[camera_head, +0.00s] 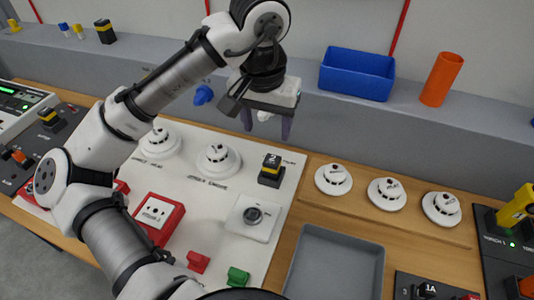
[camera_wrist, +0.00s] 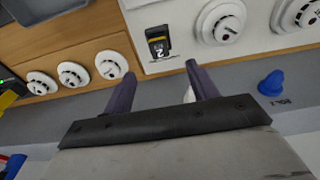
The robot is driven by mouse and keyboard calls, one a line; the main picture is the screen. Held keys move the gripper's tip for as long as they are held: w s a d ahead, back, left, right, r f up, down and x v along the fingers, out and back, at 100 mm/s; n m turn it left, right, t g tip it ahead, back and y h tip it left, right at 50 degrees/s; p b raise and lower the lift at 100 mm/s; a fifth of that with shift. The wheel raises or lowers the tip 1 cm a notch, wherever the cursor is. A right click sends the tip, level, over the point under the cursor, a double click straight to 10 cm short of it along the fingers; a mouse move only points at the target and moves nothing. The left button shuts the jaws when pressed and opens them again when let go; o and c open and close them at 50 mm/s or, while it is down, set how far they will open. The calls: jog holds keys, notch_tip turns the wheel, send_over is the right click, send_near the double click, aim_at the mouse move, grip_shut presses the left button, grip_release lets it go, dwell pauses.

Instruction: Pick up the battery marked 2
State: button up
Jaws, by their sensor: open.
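The battery marked 2 (camera_head: 271,170) is a small black block with a yellow band and a white 2 on its label. It stands upright near the right edge of the white panel. In the wrist view the battery (camera_wrist: 159,44) shows just beyond the fingertips, roughly between them in line. My gripper (camera_head: 267,126) is open and empty, behind the battery and above it, near the grey ledge. In the wrist view my gripper (camera_wrist: 160,70) has its two purple fingers spread apart. Nothing touches the battery.
White detectors (camera_head: 218,160) stand left of the battery, and a white plate with a round knob (camera_head: 252,215) lies in front. More detectors (camera_head: 388,193) stand on wood to the right. A grey tray (camera_head: 335,262) is front right. A blue bin (camera_head: 357,73) sits on the ledge (camera_head: 300,120).

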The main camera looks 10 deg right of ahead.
aim_at(272, 160)
jog(key=f, duration=0.8)
jog(key=shift+w+d+f+p, duration=0.1)
jog(key=shift+w+d+p, duration=0.2)
jog(key=shift+p, duration=0.05)
jog(key=shift+w+d+f+p, duration=0.2)
jog(key=shift+w+f+p, duration=0.05)
jog(key=shift+f, duration=0.6)
jog(key=shift+w+d+f+p, duration=0.2)
jog(key=shift+f+p, duration=0.05)
jog(key=shift+f, duration=0.6)
jog(key=shift+w+d+f+p, duration=0.2)
jog(key=shift+w+f+p, duration=0.05)
jog(key=shift+f, duration=0.6)
jog(key=shift+c, duration=0.2)
jog(key=c, duration=1.2)
